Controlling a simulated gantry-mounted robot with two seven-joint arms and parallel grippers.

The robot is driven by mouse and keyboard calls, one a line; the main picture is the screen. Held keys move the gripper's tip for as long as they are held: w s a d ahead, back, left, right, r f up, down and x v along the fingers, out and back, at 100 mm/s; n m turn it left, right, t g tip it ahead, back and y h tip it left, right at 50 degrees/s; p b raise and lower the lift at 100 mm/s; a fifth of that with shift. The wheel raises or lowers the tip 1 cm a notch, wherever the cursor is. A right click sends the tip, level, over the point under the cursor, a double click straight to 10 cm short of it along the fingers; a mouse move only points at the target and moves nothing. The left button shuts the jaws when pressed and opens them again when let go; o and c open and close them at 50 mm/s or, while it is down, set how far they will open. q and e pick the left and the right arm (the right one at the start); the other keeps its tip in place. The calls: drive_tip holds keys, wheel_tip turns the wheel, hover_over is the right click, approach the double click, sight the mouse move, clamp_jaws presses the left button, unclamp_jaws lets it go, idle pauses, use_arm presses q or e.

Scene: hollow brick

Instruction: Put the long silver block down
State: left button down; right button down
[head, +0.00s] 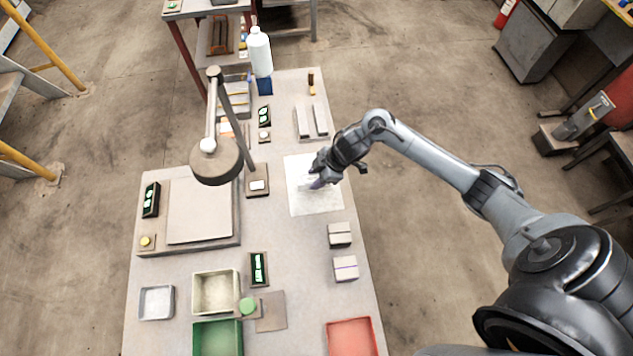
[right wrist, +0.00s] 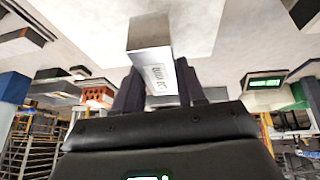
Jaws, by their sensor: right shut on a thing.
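The long silver block (right wrist: 150,60) is in my right gripper (right wrist: 158,88), between its two dark fingers in the right wrist view. It has a flat metal face with dark marking on it. In the head view, my right gripper (head: 319,182) is over the white sheet (head: 318,206) on the table. The block is mostly hidden there by the gripper and blends with the sheet. I cannot tell whether it touches the sheet. My left gripper is not in view.
Two grey bars lie on a small tray (head: 311,136) behind the sheet. Two small boxes (head: 340,236) (head: 345,268) stand in front of it. A lamp (head: 216,162) stands to the left. A red bin (head: 351,338) is at the front right. The sheet's front part is bare.

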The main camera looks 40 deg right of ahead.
wheel_tip(320, 180, down, 4)
drive_tip(key=shift+r+b, duration=0.25)
drive_tip(key=shift+b, duration=0.05)
drive_tip(key=shift+f, duration=0.15)
drive_tip(key=shift+f, duration=0.1)
drive_tip(key=c, duration=0.6)
unclamp_jaws()
drive_tip(key=shift+c, duration=0.2)
